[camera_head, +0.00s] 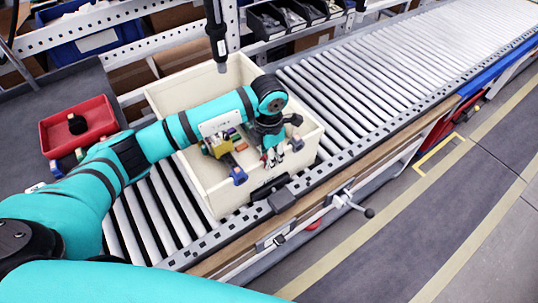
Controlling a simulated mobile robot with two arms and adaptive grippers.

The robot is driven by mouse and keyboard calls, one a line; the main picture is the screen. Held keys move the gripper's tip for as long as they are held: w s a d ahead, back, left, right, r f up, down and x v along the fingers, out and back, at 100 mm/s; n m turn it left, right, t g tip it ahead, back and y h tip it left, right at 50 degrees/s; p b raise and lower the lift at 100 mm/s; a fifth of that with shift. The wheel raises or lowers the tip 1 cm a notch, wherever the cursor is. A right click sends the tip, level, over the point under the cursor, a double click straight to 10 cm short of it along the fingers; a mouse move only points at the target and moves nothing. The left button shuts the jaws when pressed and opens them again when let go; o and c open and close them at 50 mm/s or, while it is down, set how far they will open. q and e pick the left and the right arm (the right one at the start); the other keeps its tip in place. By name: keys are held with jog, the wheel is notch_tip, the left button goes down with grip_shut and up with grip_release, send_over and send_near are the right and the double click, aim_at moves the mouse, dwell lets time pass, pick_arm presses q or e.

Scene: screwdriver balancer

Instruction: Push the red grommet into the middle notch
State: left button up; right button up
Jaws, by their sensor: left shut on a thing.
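My left arm reaches in from the left over the cream crate (205,183) on the roller conveyor. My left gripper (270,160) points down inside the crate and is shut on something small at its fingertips. A speck of red shows there, but it is too small to tell whether it is the red grommet. Left of the fingers lies a bracket-like part with a yellow block (217,145) and a dark bar ending in a blue piece (239,177). Small coloured pieces sit along it. I cannot make out the middle notch. My right gripper is out of view.
A red tray (62,139) with a black round part (77,124) stands on the dark table at left. A black hanging tool (217,40) is above the crate's back. Black bins (270,20) sit behind. The rollers (400,72) to the right are clear.

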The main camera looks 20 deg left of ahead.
pick_arm(q)
jog(key=shift+w+r, duration=0.1)
jog(key=shift+r, duration=0.05)
jog(key=o, duration=1.1)
notch_tip(320, 180, up, 12)
jog(key=shift+f, duration=0.1)
